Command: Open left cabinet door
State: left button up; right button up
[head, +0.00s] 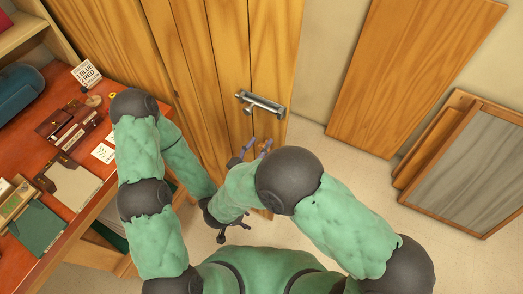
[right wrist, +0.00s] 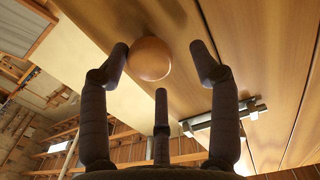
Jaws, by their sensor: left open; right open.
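The wooden cabinet (head: 225,60) has tall plank doors with narrow vertical seams, and they look closed. A round wooden knob (right wrist: 150,58) shows in the right wrist view, in front of the planks. My right gripper (head: 254,150) is in front of the cabinet, below the metal bar; in its wrist view the fingers (right wrist: 159,52) are spread open, with the knob between their tips. I cannot tell whether any finger touches it. My left gripper (head: 233,228) is lower, open and empty, partly hidden by my arms. Which door the knob belongs to is unclear.
A metal bar handle (head: 260,103) sits on the cabinet front above my right gripper. A desk (head: 95,190) with papers and small items stands at left. A wooden panel (head: 410,70) and a framed board (head: 475,165) lean at right. Pale floor lies clear between.

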notch_tip(320, 180, up, 8)
jog(key=shift+r, duration=0.25)
dwell(0.6)
